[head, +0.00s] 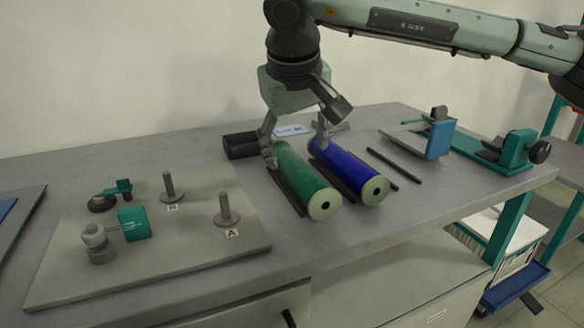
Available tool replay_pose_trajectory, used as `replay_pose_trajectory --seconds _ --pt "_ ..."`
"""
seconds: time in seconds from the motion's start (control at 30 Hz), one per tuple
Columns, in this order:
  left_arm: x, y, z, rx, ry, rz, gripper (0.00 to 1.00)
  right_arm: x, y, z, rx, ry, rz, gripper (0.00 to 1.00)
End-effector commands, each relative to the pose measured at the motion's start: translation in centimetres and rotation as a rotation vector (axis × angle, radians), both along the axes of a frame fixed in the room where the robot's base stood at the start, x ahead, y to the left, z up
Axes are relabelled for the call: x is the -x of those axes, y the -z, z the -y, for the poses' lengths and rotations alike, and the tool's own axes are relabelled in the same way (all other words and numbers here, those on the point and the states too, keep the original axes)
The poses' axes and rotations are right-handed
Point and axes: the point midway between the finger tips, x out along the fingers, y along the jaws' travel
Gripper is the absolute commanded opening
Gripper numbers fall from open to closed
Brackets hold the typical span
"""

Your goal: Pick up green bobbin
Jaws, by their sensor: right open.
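The green bobbin (304,182) lies on its side on the grey table, its pale end with a dark hole facing me. It rests by a dark rail. My right gripper (294,154) reaches down from above at the far end of the green bobbin. Its fingers are open, one at the left of the bobbin's far end, the other near the far end of the blue bobbin (350,177). Whether a finger touches either bobbin I cannot tell. My left gripper is not in view.
A plate (60,280) with pegs marked B and A and teal fittings lies at the left. A thin black rod (394,166) and a teal winding fixture (515,150) are at the right. The table's front edge is clear.

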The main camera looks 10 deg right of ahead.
Motion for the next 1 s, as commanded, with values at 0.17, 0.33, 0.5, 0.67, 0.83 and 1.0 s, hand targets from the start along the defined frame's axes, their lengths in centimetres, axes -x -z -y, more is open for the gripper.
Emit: replay_pose_trajectory --seconds 0.17,0.33,0.5,0.67,0.83,1.0 --pt "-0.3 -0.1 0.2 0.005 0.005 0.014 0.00 -0.8 2.0 0.4 0.001 0.002 -0.002 0.69" --pt "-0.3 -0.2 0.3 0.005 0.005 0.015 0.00 -1.6 4.4 0.9 0.001 0.001 -0.003 0.69" --pt "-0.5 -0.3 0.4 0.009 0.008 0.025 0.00 -2.4 5.9 1.0 0.000 0.001 -0.002 0.69" --pt "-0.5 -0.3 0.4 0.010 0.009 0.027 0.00 -2.5 6.0 1.1 0.001 0.001 -0.001 0.69" --pt "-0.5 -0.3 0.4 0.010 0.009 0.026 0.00 -2.5 6.0 1.1 0.001 0.001 -0.001 0.60" --pt "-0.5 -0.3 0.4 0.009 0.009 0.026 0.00 -2.4 6.0 1.1 0.001 0.001 -0.001 0.38"
